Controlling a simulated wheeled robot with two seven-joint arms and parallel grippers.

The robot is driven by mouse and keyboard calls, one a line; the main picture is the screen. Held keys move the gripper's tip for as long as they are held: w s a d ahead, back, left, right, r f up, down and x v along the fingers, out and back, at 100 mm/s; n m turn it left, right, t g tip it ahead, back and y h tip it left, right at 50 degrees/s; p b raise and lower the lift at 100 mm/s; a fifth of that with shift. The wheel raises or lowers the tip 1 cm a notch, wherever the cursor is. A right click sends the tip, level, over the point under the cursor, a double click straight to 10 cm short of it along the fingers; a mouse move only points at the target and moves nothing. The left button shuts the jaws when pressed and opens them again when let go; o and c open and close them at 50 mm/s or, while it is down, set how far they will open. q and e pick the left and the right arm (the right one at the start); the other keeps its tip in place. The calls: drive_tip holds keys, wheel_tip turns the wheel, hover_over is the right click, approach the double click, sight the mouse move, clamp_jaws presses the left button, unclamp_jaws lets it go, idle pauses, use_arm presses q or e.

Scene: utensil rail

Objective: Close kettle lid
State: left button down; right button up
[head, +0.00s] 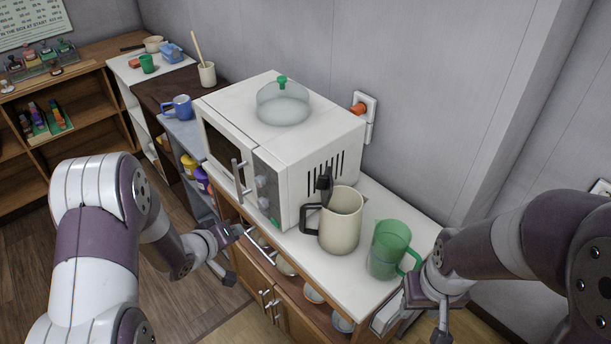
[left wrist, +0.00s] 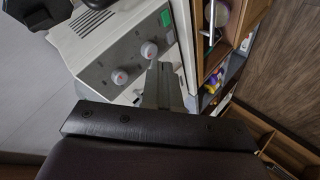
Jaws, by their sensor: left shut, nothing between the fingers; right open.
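The cream kettle (head: 342,228) stands upright on the white counter, in front of the microwave's right side. Its black handle (head: 311,222) points left, and its dark lid (head: 325,184) stands up, open, at the left of the rim. My left gripper (head: 238,232) is shut and empty, low in front of the microwave and left of the kettle, apart from it. Its closed fingers (left wrist: 163,86) show in the left wrist view beside the microwave's control panel. My right gripper (head: 425,312) is open at the counter's right end, near the green pitcher, its fingers partly hidden.
The white microwave (head: 325,150) carries a glass dome (head: 283,104) with a green knob. A green pitcher (head: 388,250) stands close right of the kettle. The microwave's door handle (head: 240,178) sticks out near my left gripper. A wall socket (head: 363,112) is behind. Bowls sit on the shelf below.

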sight(322, 186)
use_arm(q)
drive_tip(key=w+d+r+n+t+h, duration=0.2)
drive_tip(key=d+r+n+t+h, duration=0.1)
drive_tip(key=d+r+h, duration=0.5)
drive_tip(key=w+d+f+y+p, duration=0.2)
drive_tip(key=w+d+p, duration=0.1)
drive_tip(key=w+d, duration=0.4)
drive_tip(key=shift+w+d+p, duration=0.35)
drive_tip(key=shift+w+d, duration=0.05)
drive_tip(key=shift+d, duration=0.15)
use_arm(e)
drive_tip(key=shift+s+d+r, duration=0.1)
drive_tip(key=shift+r, duration=0.9)
drive_tip(key=shift+s+d+r, duration=0.1)
drive_tip(key=shift+r, duration=0.85)
use_arm(q)
drive_tip(key=shift+r, duration=0.1)
use_arm(e)
drive_tip(key=shift+r, duration=0.1)
